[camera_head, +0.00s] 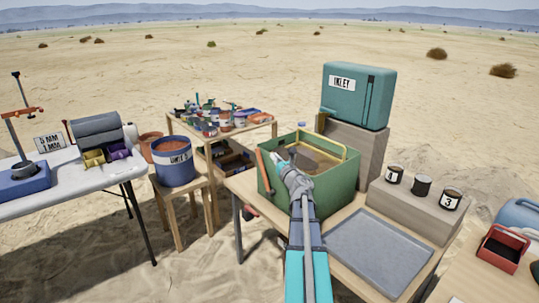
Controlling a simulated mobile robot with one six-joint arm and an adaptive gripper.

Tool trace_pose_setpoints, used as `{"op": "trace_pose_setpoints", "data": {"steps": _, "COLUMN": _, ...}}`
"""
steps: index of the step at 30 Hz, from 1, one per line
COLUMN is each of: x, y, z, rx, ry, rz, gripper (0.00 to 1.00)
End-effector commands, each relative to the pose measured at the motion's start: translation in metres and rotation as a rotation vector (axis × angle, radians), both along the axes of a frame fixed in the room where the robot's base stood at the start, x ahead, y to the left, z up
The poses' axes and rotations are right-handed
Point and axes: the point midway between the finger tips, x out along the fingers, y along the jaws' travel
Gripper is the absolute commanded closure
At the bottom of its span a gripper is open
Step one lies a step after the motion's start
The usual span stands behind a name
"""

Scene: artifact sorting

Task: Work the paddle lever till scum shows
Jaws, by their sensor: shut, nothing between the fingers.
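A green open tank (334,188) stands on the wooden table in the middle of the view, with a yellow frame (333,141) at its top. An orange-red bar (265,172), which looks like the paddle lever, leans upright at the tank's left side. My gripper (280,161) is shut and empty over the tank's left part, just right of the bar. I cannot tell whether it touches the bar. Brownish contents (318,159) show inside the tank. My arm hides part of the tank's front and inside. I cannot make out scum.
A teal box marked IKLEY (357,96) stands on a block behind the tank. A grey tray (378,252) lies in front on the right. Several small pots, including a dark one (422,186), stand on a right-hand block. A blue bucket (174,162) sits on a left stool.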

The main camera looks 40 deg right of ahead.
Motion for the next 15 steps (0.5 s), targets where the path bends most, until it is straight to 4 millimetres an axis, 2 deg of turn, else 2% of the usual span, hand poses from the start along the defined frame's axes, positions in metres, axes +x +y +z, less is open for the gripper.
{"op": "trace_pose_setpoints", "data": {"steps": 5, "x": -0.0096, "y": 0.0038, "z": 0.0050, "rx": 0.001, "ry": 0.000, "rz": 0.000, "gripper": 1.00}}
{"op": "trace_pose_setpoints", "data": {"steps": 15, "x": -0.0101, "y": 0.0041, "z": 0.0048, "rx": 0.001, "ry": 0.000, "rz": 0.001, "gripper": 1.00}}
